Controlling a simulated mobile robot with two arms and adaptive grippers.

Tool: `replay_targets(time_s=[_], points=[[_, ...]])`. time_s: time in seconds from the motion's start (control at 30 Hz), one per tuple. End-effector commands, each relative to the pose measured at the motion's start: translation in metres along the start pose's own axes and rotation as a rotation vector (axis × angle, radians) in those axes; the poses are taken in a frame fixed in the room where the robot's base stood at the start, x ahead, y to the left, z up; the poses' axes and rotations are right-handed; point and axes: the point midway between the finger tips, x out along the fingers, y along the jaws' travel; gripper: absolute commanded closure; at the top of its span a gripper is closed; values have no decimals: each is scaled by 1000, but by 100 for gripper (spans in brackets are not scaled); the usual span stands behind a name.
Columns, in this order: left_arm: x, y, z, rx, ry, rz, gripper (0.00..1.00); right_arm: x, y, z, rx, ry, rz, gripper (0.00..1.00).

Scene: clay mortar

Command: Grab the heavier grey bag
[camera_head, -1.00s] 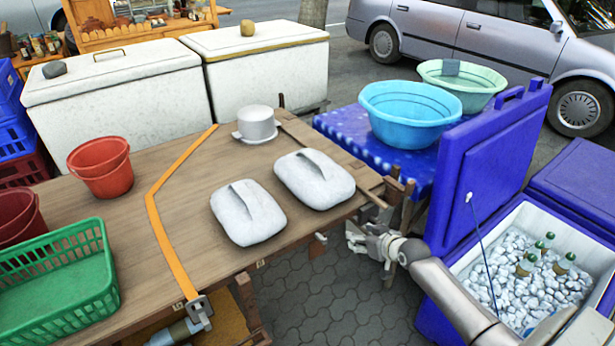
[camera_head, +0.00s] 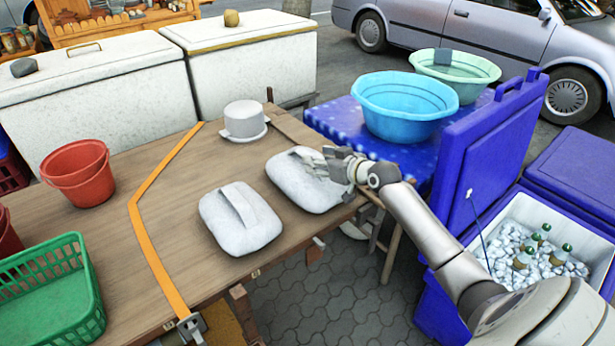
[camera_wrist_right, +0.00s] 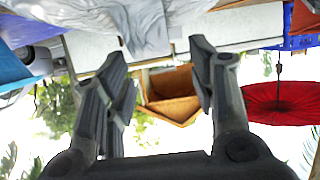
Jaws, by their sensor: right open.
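Two pale grey, pillow-shaped bags with strap handles lie on the wooden table. The left bag (camera_head: 236,228) is nearer the front edge; the right bag (camera_head: 290,190) is farther back near the right edge. My right gripper (camera_head: 322,163) comes in from the right, its open fingers over the right side of the right bag, covering part of it. I cannot tell whether they touch it. The right wrist view shows the right gripper (camera_wrist_right: 163,75) with fingers wide apart and nothing between them. My left gripper is not in view. Which bag is heavier cannot be seen.
A grey pot (camera_head: 244,120) stands behind the bags. An orange strap (camera_head: 143,225) crosses the table (camera_head: 185,255). Red buckets (camera_head: 78,175) and a green basket (camera_head: 50,300) stand left. A blue basin (camera_head: 405,108) and an open blue cooler (camera_head: 487,165) are right.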

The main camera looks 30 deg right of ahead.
Motion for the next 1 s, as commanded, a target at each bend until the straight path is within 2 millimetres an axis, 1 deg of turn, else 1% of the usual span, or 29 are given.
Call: replay_targets(time_s=[0.13, 0.4, 0.57, 0.77, 0.8, 0.87, 1.0], points=[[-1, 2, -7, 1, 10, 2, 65, 12, 1, 0, 3, 0, 0, 48], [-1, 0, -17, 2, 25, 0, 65, 44, 2, 2, 3, 1, 0, 48], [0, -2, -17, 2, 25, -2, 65, 51, 3, 2, 0, -1, 1, 48], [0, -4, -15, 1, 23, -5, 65, 51, 3, 3, 0, -1, 0, 48], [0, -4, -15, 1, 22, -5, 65, 51, 3, 3, 0, -1, 0, 50], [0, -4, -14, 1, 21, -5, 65, 51, 3, 3, 0, -1, 0, 57], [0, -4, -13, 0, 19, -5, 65, 51, 3, 3, 0, -1, 1, 75]])
